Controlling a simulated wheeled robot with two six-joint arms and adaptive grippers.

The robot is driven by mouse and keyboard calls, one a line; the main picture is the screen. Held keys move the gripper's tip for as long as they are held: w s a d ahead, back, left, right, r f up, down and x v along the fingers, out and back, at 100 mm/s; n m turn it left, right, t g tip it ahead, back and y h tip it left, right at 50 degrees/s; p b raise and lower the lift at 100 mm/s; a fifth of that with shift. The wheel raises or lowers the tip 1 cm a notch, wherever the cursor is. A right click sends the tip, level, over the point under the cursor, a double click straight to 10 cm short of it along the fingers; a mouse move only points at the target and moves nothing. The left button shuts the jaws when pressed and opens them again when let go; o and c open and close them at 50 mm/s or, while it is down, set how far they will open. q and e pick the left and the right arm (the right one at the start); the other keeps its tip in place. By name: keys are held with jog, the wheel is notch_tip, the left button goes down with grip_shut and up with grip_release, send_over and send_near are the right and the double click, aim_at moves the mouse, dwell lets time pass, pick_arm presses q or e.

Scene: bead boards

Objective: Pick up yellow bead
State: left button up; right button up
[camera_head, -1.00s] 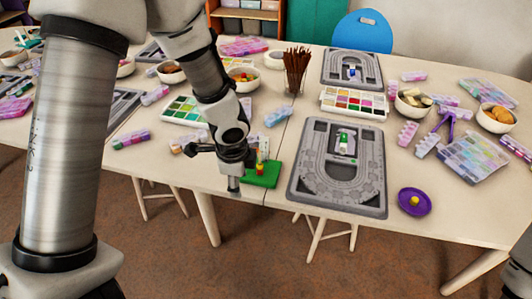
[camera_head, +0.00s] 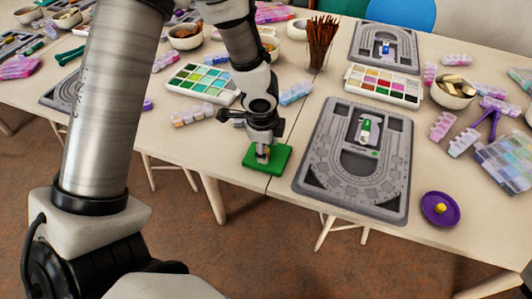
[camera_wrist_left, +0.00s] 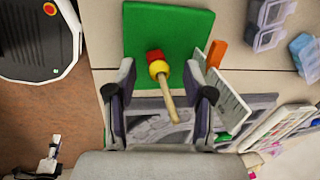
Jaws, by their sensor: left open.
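A yellow bead (camera_wrist_left: 159,68) sits around a wooden peg (camera_wrist_left: 168,100) on a green board (camera_wrist_left: 195,25), touching a red bead (camera_wrist_left: 154,56) beside it. The board (camera_head: 281,157) also shows in the head view near the table's front edge. Another yellow bead (camera_head: 440,208) lies in a purple dish (camera_head: 428,217) at the right. My left gripper (camera_wrist_left: 162,103) is open, with its fingers apart on either side of the peg. In the head view my left gripper (camera_head: 262,154) is over the green board and hides most of the peg and beads. My right gripper is out of view.
A grey bead board (camera_head: 310,180) lies right of the green board. A second grey board (camera_head: 358,50), a cup of brown sticks (camera_head: 318,58) and paint trays (camera_head: 200,82) lie behind. An orange piece (camera_wrist_left: 216,53) and a pale card (camera_wrist_left: 228,95) stand near the peg.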

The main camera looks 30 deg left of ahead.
pick_arm(q)
jog(key=shift+r, duration=0.15)
jog(key=c, duration=0.8)
notch_tip(320, 180, up, 10)
jog(key=p, duration=0.7)
